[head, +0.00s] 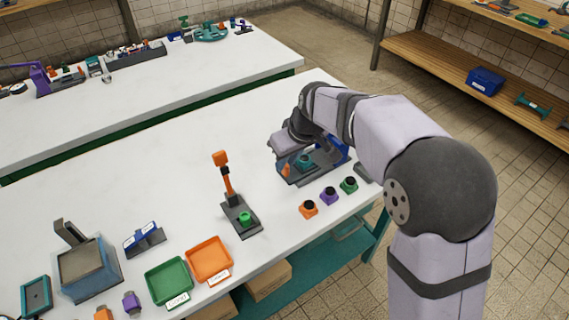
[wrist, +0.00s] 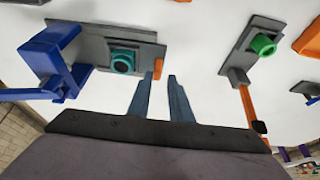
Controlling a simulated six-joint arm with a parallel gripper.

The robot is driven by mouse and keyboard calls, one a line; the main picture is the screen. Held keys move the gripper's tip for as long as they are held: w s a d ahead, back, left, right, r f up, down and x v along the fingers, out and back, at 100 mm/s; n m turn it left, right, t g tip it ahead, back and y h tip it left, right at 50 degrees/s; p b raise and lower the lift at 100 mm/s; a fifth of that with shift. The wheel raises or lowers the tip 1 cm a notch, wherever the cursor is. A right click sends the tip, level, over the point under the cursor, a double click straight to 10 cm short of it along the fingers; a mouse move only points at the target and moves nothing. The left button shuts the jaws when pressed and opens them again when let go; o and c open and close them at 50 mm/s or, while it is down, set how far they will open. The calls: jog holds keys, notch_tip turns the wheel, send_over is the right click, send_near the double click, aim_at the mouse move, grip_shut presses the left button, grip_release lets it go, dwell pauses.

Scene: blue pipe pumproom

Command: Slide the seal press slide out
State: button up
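The seal press (head: 338,152) has a blue frame on a grey base, near the right side of the white table. It shows at the left of the wrist view (wrist: 50,60). Its grey slide (wrist: 118,42) carries a teal ring-shaped part (wrist: 122,62) and has an orange tab (wrist: 158,67) at one end. My gripper (wrist: 160,77) is open and empty, its two fingers apart. In the wrist view the orange tab lies just beyond and between the fingertips; I cannot tell whether they touch. In the head view my gripper (head: 287,147) partly hides the press.
A press with an orange upright lever (head: 228,180) and a green part (head: 245,218) stands to the left. Orange, purple and green small parts (head: 329,196) stand in front. Green (head: 169,281) and orange (head: 209,259) trays lie front left. Table between the presses is clear.

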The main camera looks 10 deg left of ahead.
jog(key=shift+v, duration=1.9)
jog(key=s+d+f+m+g+h, duration=0.2)
jog(key=s+d+f+m, duration=0.3)
jog(key=s+d, duration=0.65)
jog(key=s+d+f+m+g+h, duration=0.1)
jog(key=s+d+f+m, duration=0.3)
jog(key=s+d+f, duration=0.55)
jog(key=s+d+r+p, duration=0.1)
jog(key=d+r+p, duration=0.2)
jog(key=r+p, duration=0.9)
notch_tip(320, 180, up, 3)
jog(key=shift+s+d+r+p, duration=0.2)
jog(key=shift+d+p, duration=0.15)
jog(key=shift+d, duration=0.05)
